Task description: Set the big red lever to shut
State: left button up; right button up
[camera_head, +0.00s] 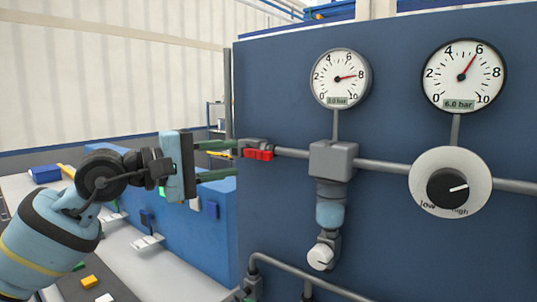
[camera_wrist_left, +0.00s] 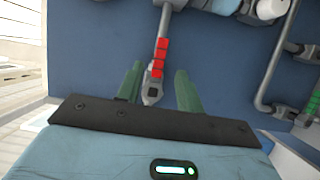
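The big red lever (camera_head: 258,154) sits on a grey valve at the left end of the horizontal pipe on the blue panel. It lies along the line of the pipe. It also shows in the left wrist view (camera_wrist_left: 159,58) as a red ribbed bar, in line with the pipe. My left gripper (camera_head: 235,158) is just left of the lever, with its two green fingers spread apart, one higher and one lower. In the left wrist view the gripper (camera_wrist_left: 160,80) has the valve end between its fingers, with nothing clearly gripped. My right gripper is not in view.
Two gauges (camera_head: 340,78) (camera_head: 463,75) hang above the pipe. A grey regulator block (camera_head: 333,160) with a white knob (camera_head: 320,257) and a black dial (camera_head: 449,187) are to the right. Lower pipes (camera_head: 300,274) run below. A blue bench block (camera_head: 180,225) stands at left.

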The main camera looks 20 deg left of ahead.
aim_at(256, 155)
pick_arm(q)
jog(key=p+x, duration=0.1)
jog(key=x, duration=0.5)
jog(key=shift+d+r+p, duration=0.15)
jog(key=shift+d+p, duration=0.05)
jog(key=shift+p, duration=0.1)
jog(key=shift+x, duration=0.75)
jog(key=shift+a, duration=0.1)
jog(key=shift+c, duration=0.5)
grip_shut()
